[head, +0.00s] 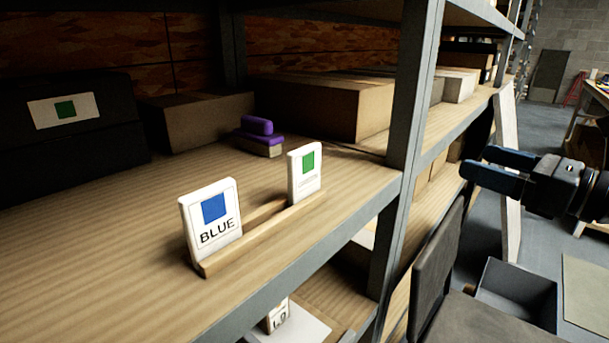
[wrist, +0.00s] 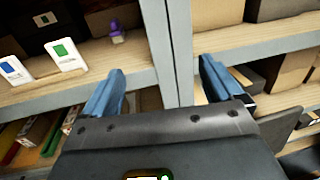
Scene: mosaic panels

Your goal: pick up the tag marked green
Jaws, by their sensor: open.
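The tag marked green (head: 305,172) is a small white card with a green square. It stands upright at the far right end of a wooden holder (head: 264,232) on the shelf. A larger-looking white tag with a blue square and the word BLUE (head: 211,220) stands at the near left end. In the wrist view the green tag (wrist: 62,58) and blue tag (wrist: 15,70) are at the upper left. My gripper (head: 483,170) is open and empty at the right in the head view, outside the shelf and apart from the tags. Its blue fingers (wrist: 160,88) show in the wrist view.
A grey shelf post (head: 412,90) stands between my gripper and the tags. A dark box with a green-square label (head: 65,110), cardboard boxes (head: 330,105) and a purple-topped item (head: 259,136) sit behind. A grey bin (head: 515,292) is below my gripper.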

